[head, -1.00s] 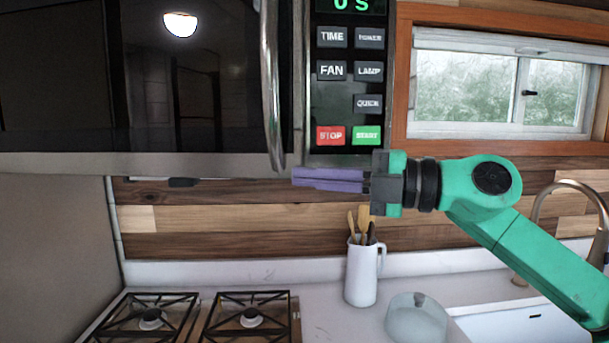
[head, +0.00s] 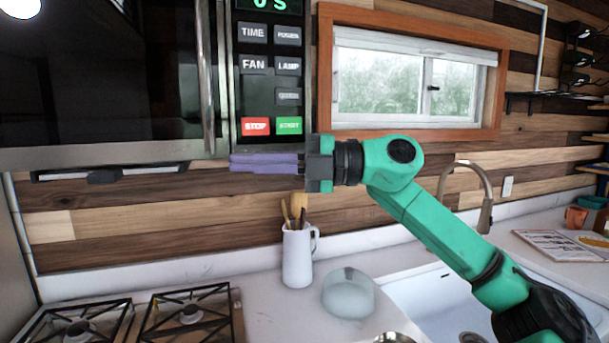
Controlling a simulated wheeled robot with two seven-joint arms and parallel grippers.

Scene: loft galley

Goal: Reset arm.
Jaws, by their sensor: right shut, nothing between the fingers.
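My right gripper (head: 240,162) has purple fingers pressed together with nothing between them. It points left, just below the microwave's button panel (head: 272,75). My green right arm reaches in from the lower right, above the counter and sink. My left gripper is not in the head view.
The microwave (head: 100,75) hangs at upper left with its vertical handle (head: 206,75) close above the fingers. Below are a stove (head: 130,318), a white utensil pitcher (head: 298,258), a glass dome (head: 348,293), the sink (head: 425,290) and a curved faucet (head: 485,190).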

